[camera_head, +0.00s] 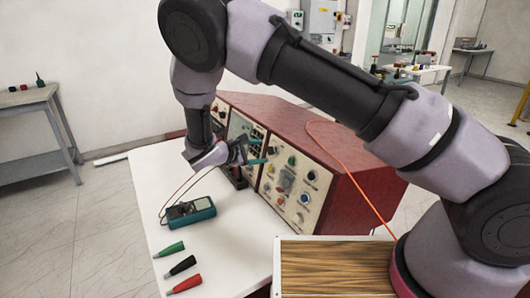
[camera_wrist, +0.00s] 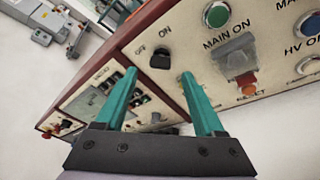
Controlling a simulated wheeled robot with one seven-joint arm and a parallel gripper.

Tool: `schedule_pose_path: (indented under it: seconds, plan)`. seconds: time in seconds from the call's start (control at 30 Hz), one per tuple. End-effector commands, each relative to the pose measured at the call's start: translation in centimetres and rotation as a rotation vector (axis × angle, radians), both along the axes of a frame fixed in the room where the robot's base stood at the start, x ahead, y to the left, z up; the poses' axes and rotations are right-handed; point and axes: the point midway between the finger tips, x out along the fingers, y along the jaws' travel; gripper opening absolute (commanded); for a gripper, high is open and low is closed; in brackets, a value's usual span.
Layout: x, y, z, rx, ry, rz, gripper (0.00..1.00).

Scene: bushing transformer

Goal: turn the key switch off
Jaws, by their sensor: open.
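The key switch (camera_wrist: 160,58) is a small black knob on the cream panel face, with OFF and ON labels beside it, in the wrist view. My gripper (camera_wrist: 158,75) has two teal fingers spread apart, with nothing between them. The knob appears between and just beyond the fingertips; I cannot tell whether they touch it. In the head view my gripper (camera_head: 263,156) is at the front of the red control cabinet (camera_head: 345,190). The key switch cannot be made out there.
A green button (camera_wrist: 216,14) and a red button (camera_wrist: 247,88) are on the panel right of the key switch.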

Motion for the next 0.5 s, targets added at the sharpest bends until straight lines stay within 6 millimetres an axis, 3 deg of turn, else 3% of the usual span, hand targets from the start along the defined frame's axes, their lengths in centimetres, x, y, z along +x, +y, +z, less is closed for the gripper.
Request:
schedule_pose_path:
  seconds: [0.2, 0.5]
  plan:
    - [-3.1, 2.8, 1.5, 0.002, 0.000, 0.003, 0.71]
    - [-4.7, 4.1, 2.3, 0.000, 0.001, 0.000, 0.71]
